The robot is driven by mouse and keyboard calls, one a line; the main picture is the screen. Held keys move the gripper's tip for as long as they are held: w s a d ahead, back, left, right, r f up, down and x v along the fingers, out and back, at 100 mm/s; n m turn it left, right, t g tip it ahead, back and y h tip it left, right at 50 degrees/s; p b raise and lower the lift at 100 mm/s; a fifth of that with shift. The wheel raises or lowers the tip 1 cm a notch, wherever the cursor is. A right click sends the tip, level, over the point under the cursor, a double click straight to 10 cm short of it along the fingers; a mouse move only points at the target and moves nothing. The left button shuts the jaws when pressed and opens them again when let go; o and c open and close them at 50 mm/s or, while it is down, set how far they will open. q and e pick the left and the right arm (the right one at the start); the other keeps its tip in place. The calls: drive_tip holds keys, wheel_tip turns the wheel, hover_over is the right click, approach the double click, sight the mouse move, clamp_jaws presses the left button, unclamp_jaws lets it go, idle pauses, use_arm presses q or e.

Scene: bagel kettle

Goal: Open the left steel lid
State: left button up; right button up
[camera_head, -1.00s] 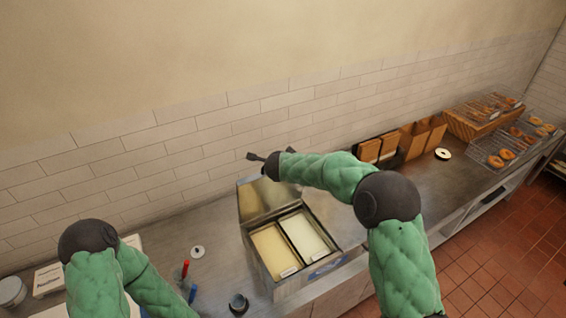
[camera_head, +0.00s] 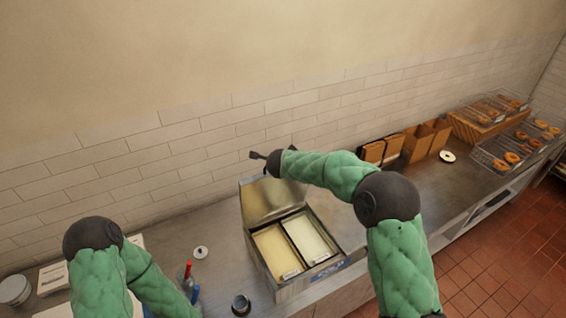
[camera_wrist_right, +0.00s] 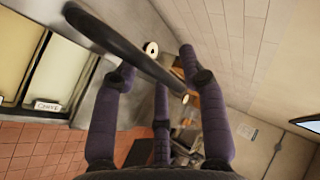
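The steel lid (camera_head: 270,201) stands raised at the back of a steel box, leaning toward the wall. The open box (camera_head: 277,289) shows two pale-filled compartments side by side, the left one (camera_head: 273,250) and the right one (camera_head: 308,237). My right gripper (camera_head: 258,156) is above the raised lid, near its top edge. In the right wrist view its fingers (camera_wrist_right: 157,75) are spread, and a dark bar (camera_wrist_right: 125,43) passes across in front of them. I cannot tell whether they touch it.
A red marker (camera_head: 188,269), a white disc (camera_head: 200,252) and a dark cup (camera_head: 240,304) are left of the box. Brown paper bags (camera_head: 425,140) and bagel trays (camera_head: 510,157) stand along the counter to the right. A tiled wall runs behind.

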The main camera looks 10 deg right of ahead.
drive_tip(key=shift+s+a, duration=0.1)
drive_tip(key=shift+s, duration=0.05)
drive_tip(key=v, duration=1.1)
drive_tip(key=shift+s+r, duration=0.25)
drive_tip(key=shift+r, duration=0.05)
